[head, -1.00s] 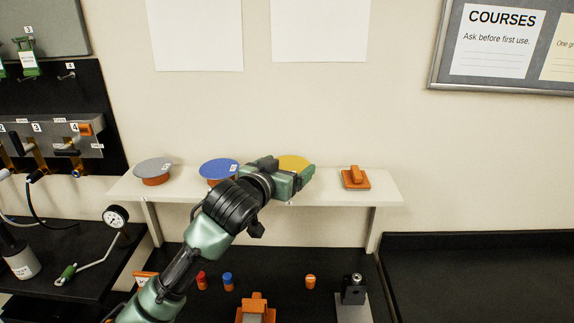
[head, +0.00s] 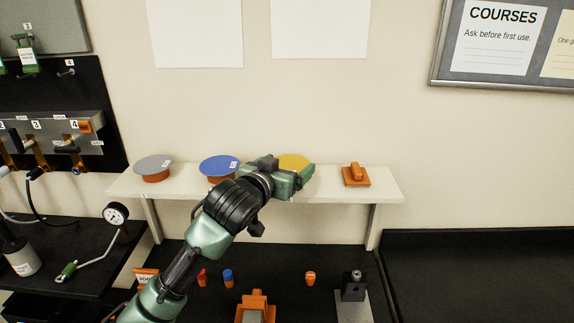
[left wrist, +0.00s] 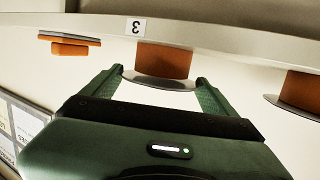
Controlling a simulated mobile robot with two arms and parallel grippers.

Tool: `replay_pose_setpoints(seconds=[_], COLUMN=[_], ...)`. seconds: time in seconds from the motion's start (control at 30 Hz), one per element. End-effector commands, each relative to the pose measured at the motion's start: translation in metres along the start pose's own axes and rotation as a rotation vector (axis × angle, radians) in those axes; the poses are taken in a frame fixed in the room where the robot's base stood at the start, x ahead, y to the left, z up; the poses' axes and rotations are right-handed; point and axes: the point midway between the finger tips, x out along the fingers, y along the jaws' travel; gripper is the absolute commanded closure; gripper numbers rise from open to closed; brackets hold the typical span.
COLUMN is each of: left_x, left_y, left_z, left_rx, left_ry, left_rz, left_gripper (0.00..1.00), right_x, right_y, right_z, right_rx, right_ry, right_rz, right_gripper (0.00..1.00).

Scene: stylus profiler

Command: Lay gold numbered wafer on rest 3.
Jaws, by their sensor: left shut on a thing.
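The gold wafer (head: 293,162) lies about level over the right-middle part of the wall shelf, partly hidden behind my left gripper (head: 298,178). In the left wrist view, which is upside down, my left gripper (left wrist: 155,92) has its fingers on either side of the wafer's edge (left wrist: 160,83) and is shut on it. The orange rest 3 (left wrist: 165,60) is directly under the wafer, beside the label 3 (left wrist: 135,26). They look touching, but I cannot tell for sure. The wafer's number is not visible. My right gripper is out of view.
On the shelf (head: 335,191), a blue wafer (head: 219,165) and a grey wafer (head: 153,165) sit on orange rests to the left. An orange block with a handle (head: 355,177) stands to the right.

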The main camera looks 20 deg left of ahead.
Motion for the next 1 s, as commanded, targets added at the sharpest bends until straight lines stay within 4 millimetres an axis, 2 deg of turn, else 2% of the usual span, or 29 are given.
replay_pose_setpoints(seconds=[0.37, 0.4, 0.43, 0.83, 1.0], left_x=[0.001, 0.001, 0.001, 0.000, -0.014], left_y=[0.000, 0.000, 0.000, 0.000, 0.000], left_z=[0.005, 0.005, 0.005, 0.005, 0.004], left_rx=[0.000, 0.000, 0.000, 0.000, -0.001], left_ry=[0.001, 0.001, 0.001, 0.000, -0.001], left_rz=[0.000, 0.000, 0.000, 0.000, 0.000], left_gripper=[0.85, 0.09, 0.01, 0.00, 0.00], right_x=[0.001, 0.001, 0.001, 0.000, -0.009], right_y=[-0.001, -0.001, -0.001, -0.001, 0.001], right_z=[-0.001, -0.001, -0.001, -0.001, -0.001], right_rx=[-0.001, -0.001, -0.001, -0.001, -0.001], right_ry=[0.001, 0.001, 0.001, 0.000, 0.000], right_rz=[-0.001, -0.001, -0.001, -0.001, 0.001], right_gripper=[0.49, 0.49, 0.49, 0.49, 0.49])
